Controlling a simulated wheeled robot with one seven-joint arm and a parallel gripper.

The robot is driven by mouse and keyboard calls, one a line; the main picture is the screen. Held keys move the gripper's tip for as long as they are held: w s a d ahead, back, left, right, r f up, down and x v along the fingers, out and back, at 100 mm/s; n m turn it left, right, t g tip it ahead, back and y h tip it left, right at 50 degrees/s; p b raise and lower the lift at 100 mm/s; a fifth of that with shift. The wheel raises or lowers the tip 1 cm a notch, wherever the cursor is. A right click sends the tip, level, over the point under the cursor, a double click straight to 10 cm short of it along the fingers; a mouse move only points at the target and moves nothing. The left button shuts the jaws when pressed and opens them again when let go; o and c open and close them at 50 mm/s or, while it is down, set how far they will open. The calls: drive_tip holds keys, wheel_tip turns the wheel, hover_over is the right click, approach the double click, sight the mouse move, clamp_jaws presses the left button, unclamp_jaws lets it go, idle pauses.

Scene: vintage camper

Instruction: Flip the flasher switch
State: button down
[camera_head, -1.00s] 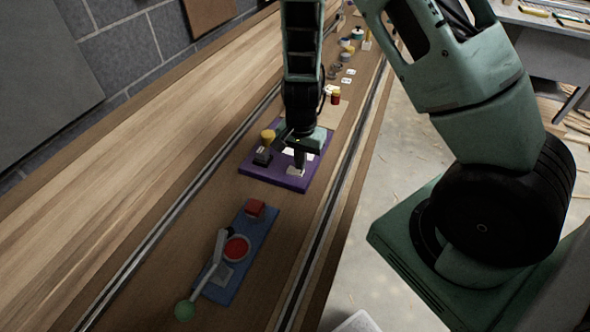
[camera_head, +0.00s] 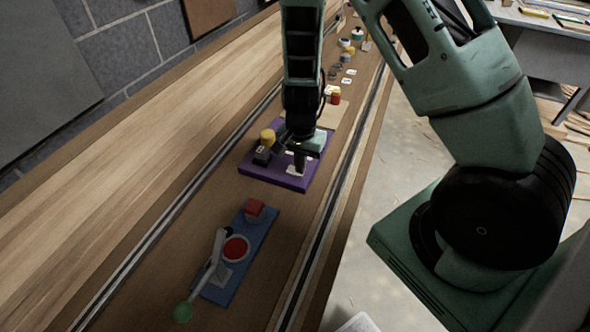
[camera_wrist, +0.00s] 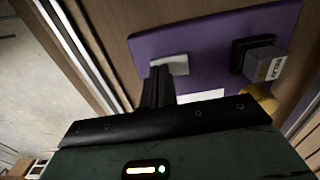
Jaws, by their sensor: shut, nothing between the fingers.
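A purple panel (camera_head: 252,173) lies on the wooden bench and also shows in the wrist view (camera_wrist: 205,38). On it are a pale square base (camera_head: 292,171) and a dark block with a small label (camera_head: 261,155). The wrist view shows the pale base (camera_wrist: 172,64) just past my fingertips and the labelled block (camera_wrist: 262,62) to the right. The label is too small to read, so I cannot tell which part is the flasher switch. My gripper (camera_head: 299,166) is shut and empty, pointing down at the pale base. Its fingers (camera_wrist: 157,72) partly hide the base; contact is unclear.
A yellow knob (camera_head: 267,136) stands by the labelled block. A blue panel (camera_head: 243,262) nearer carries a red button (camera_head: 236,248), a red block (camera_head: 255,208) and a green-tipped lever (camera_head: 182,312). Small jars (camera_head: 346,52) stand farther along. Metal rails flank the strip.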

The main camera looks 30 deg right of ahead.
drive_tip(key=shift+r, duration=0.1)
wheel_tip(320, 180, up, 7)
drive_tip(key=p, duration=0.6)
drive_tip(key=shift+p, duration=0.3)
idle(0.3)
